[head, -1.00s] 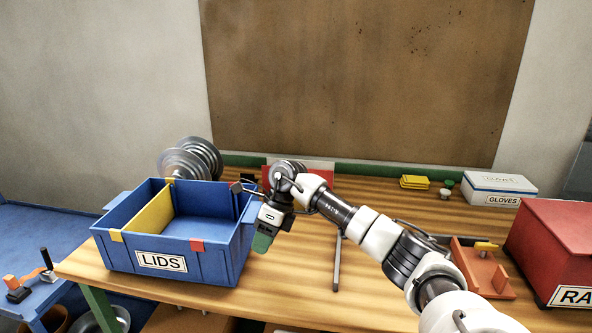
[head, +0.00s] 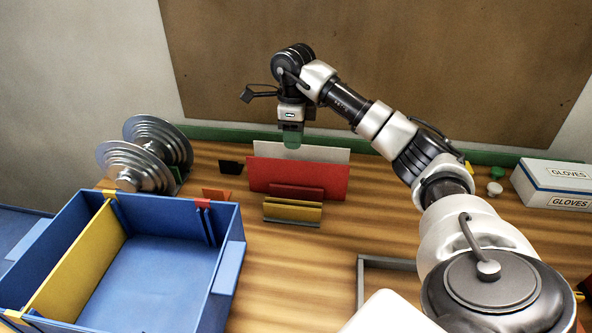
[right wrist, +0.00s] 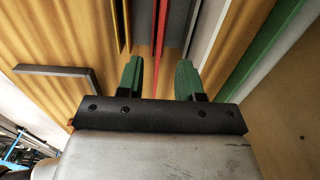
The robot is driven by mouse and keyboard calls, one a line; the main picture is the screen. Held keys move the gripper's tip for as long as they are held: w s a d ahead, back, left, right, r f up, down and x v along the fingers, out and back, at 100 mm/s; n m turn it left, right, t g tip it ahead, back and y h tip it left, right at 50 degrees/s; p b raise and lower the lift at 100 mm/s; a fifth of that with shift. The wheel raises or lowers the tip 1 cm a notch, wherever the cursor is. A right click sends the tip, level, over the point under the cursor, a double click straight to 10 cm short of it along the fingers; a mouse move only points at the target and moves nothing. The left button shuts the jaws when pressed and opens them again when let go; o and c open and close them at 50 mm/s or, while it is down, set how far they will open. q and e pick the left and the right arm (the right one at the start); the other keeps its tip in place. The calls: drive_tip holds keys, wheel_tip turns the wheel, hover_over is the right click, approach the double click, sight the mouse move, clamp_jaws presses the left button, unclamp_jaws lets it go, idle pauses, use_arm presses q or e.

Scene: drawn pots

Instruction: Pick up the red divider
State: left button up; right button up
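The red divider (head: 325,180) stands upright in a rack on the table in the head view, between a white panel behind it and yellow dividers in front. In the right wrist view the red divider (right wrist: 161,30) shows as a thin edge. My right gripper (head: 292,140) is above the dividers, its green fingertips pointing down near the top edges of the white and red panels. In the right wrist view my right gripper (right wrist: 159,76) is open, with the red edge running between its fingers. Contact cannot be told. My left gripper is not in view.
The white panel (head: 330,154) and yellow dividers (head: 292,213) stand close to the red one. A blue bin (head: 227,275) with a yellow partition (head: 80,262) is front left. Metal lids (head: 135,165) stand behind it. A gloves box (head: 553,184) is at right.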

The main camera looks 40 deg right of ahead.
sight(297, 166)
drive_tip(key=f, duration=0.2)
drive_tip(key=f+p, duration=0.1)
drive_tip(key=f, duration=0.1)
drive_tip(key=shift+s+f, duration=0.2)
drive_tip(key=shift+f, duration=0.1)
drive_tip(key=f, duration=0.1)
drive_tip(key=f+p, duration=0.1)
drive_tip(key=f, duration=0.1)
drive_tip(key=shift+s+d+f, duration=0.1)
drive_tip(key=shift+d+f, duration=0.1)
drive_tip(key=shift+f, duration=0.5)
clamp_jaws()
